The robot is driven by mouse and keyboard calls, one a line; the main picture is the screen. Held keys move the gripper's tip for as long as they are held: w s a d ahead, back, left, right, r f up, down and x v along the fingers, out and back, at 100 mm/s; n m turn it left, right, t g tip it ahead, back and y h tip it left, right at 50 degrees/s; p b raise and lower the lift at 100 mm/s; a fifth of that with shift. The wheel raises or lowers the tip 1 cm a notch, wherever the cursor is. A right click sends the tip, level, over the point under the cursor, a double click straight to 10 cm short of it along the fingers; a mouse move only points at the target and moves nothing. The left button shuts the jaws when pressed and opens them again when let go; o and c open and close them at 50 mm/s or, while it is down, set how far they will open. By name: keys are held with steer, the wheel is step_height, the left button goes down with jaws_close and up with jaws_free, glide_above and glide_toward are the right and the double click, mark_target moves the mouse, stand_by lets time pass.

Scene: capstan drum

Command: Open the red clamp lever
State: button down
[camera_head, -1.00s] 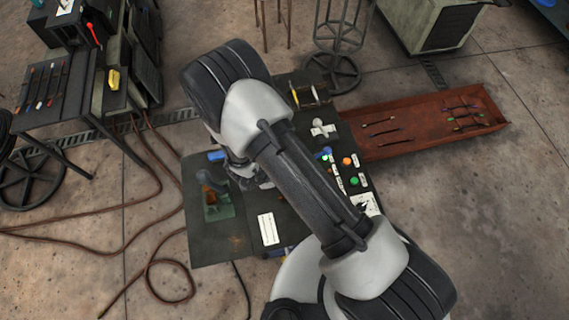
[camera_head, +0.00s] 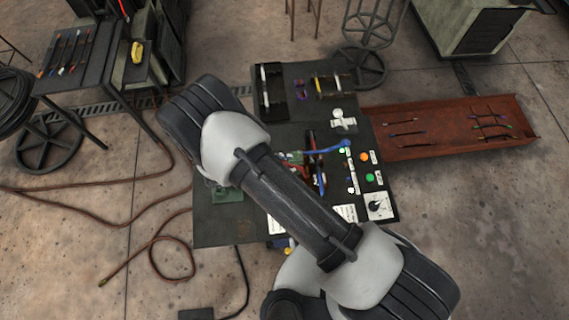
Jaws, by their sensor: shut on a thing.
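A narrow red and dark piece (camera_head: 312,142) shows on the dark work panel (camera_head: 222,232), just right of my arm. It may be the red clamp lever, but it is small and partly covered, so I cannot tell its position. A blue lever-like bar with a round end (camera_head: 345,144) lies beside it. My arm crosses over the panel and covers much of its middle. My gripper is hidden beneath the arm, so neither its jaws nor any contact with the lever shows.
Orange (camera_head: 365,157) and green (camera_head: 369,178) buttons and a dial (camera_head: 378,206) sit on the panel's right. A rusty red tray (camera_head: 440,150) with several short rods adjoins it. A tool table (camera_head: 88,75) stands at upper left. Brown hoses (camera_head: 170,240) lie on the floor.

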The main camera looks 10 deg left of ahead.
steer(key=shift+a+f, duration=0.15)
steer(key=shift+a, duration=0.05)
steer(key=c, duration=1.7)
jaws_free()
steer(key=o, duration=0.3)
steer(key=shift+s+a, duration=0.1)
steer(key=shift+a, duration=0.1)
steer(key=shift+o, duration=0.9)
steer(key=shift+d, duration=0.25)
steer(key=shift+a, duration=0.1)
steer(key=v, duration=1.2)
